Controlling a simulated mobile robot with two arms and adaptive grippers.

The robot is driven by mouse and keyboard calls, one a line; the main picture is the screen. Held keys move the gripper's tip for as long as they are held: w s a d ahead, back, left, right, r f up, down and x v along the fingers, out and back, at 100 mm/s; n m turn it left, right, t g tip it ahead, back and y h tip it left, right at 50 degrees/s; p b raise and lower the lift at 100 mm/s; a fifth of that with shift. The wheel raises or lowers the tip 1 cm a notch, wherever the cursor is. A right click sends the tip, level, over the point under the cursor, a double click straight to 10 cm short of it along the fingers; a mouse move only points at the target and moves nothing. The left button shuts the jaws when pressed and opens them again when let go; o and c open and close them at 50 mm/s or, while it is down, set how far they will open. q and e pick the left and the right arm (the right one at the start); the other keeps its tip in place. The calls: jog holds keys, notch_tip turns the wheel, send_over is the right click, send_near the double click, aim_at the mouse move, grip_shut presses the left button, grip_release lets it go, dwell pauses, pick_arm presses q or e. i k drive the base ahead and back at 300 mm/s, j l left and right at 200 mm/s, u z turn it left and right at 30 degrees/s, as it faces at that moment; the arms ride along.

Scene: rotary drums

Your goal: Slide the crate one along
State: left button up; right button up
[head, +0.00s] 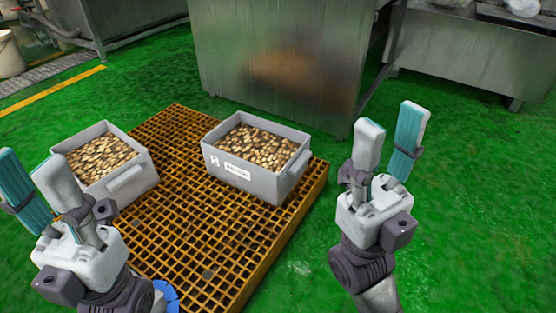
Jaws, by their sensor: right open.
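A grey crate (242,177) filled with brown and tan pieces stands on an orange grated platform (190,245), near its right edge. It has a white label on its front. A second grey crate (143,165) with similar contents stands at the platform's left side, partly behind my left gripper. My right gripper (388,150) is open and empty, held to the right of the right-hand crate and apart from it. My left gripper (38,185) is in front of the left-hand crate; its fingers are spread apart with nothing seen between them.
A large metal cabinet (270,60) stands behind the platform. A metal bench (470,50) is at the back right. A white bucket (9,55) stands at the far left. The green floor (480,220) on the right is clear. The platform between the crates is bare.

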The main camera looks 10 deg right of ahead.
aim_at(264, 159)
jog(key=z, duration=0.2)
jog(key=i+l+z, duration=0.45)
jog(key=i+l, duration=0.7)
jog(key=l, duration=0.15)
